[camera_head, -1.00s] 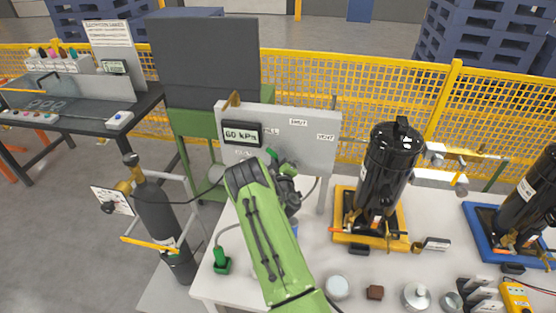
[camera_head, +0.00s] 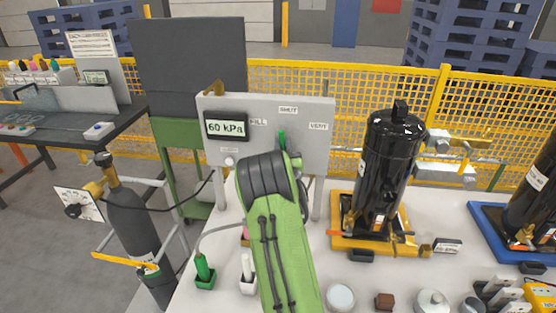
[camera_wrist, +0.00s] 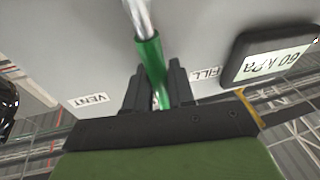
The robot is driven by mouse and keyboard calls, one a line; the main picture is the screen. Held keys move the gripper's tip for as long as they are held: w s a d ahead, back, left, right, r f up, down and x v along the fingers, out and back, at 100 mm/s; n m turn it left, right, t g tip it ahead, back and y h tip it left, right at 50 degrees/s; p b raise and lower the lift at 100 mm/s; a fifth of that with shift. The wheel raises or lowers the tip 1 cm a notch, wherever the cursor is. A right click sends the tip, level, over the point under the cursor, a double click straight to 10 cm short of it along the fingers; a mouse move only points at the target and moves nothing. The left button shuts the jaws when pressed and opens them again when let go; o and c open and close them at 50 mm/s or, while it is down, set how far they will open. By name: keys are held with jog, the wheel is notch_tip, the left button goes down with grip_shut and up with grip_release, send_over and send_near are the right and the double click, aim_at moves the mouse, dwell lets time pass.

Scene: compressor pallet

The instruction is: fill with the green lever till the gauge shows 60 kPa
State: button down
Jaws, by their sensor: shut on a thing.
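The green lever (camera_head: 282,140) is on the grey panel (camera_head: 214,103) and stands about upright, below the SHUT label and between FILL and VENT. The gauge (camera_head: 226,126) on the panel's left reads 60 kPa; it also shows upside down in the wrist view (camera_wrist: 272,58). In the wrist view my gripper (camera_wrist: 158,88) is shut on the green sleeve of the lever (camera_wrist: 150,60), one dark finger on each side. In the head view my green arm hides the gripper and the lever's base.
A black compressor (camera_head: 385,170) on a yellow base stands right of the panel. A gas cylinder (camera_head: 132,215) stands at the left. A green-handled item in a holder (camera_head: 203,272) and several small parts lie on the white table (camera_head: 320,262).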

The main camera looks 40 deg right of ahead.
jog(key=shift+s+d+f+m+b, duration=0.15)
jog(key=shift+s+d+m+b, duration=0.15)
jog(key=shift+m+b, duration=0.65)
jog(key=c, duration=1.1)
grip_release()
jog(key=shift+o, duration=0.2)
jog(key=b+v, duration=1.1)
jog(key=v, duration=0.5)
jog(key=shift+w, duration=0.1)
